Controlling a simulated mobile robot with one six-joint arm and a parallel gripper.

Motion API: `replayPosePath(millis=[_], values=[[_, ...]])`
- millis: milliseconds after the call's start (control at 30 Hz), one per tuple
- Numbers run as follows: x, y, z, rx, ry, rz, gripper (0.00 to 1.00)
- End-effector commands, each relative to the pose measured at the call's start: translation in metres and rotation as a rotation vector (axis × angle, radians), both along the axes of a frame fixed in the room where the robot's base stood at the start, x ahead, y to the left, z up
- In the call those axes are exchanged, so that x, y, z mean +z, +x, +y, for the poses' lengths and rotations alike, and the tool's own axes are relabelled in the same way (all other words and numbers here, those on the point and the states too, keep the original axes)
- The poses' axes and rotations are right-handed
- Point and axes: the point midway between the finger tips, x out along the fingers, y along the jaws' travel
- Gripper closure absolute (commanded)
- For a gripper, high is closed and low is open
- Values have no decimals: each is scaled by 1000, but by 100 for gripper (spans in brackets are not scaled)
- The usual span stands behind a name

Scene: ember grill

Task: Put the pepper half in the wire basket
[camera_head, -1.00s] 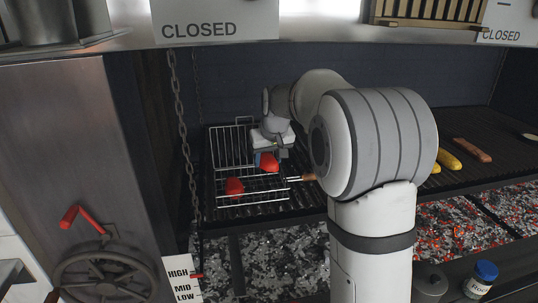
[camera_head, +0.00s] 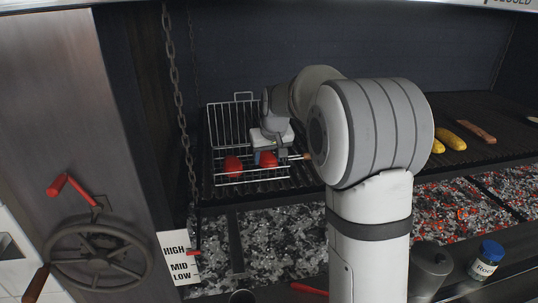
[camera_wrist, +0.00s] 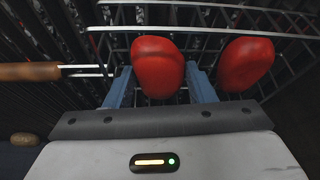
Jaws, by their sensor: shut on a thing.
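My gripper (camera_head: 268,150) is shut on a red pepper half (camera_head: 267,160), low within the wire basket (camera_head: 230,182). In the wrist view, the held pepper half (camera_wrist: 157,68) is between the blue fingers of my gripper (camera_wrist: 159,72). A second red pepper half (camera_head: 233,167) lies in the basket to its left, apart from it; it also shows on the right in the wrist view (camera_wrist: 245,64). The basket's wires (camera_wrist: 215,29) show beyond both. Whether the held half touches the basket floor is hard to tell.
The basket's wooden handle (camera_wrist: 30,71) points right in the head view. A chain (camera_head: 179,100) hangs left of the basket. Yellow pieces (camera_head: 451,140) and a brown piece (camera_head: 476,131) lie on the grate at right. Embers (camera_head: 455,213) glow below.

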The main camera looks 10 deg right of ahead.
Motion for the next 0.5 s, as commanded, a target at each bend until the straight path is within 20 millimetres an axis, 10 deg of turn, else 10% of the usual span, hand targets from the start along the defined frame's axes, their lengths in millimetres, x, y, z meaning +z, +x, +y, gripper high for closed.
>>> replayPosePath(millis=[100,500], values=[[0,0,0,0,0,0,46],[0,0,1,1,0,0,25]])
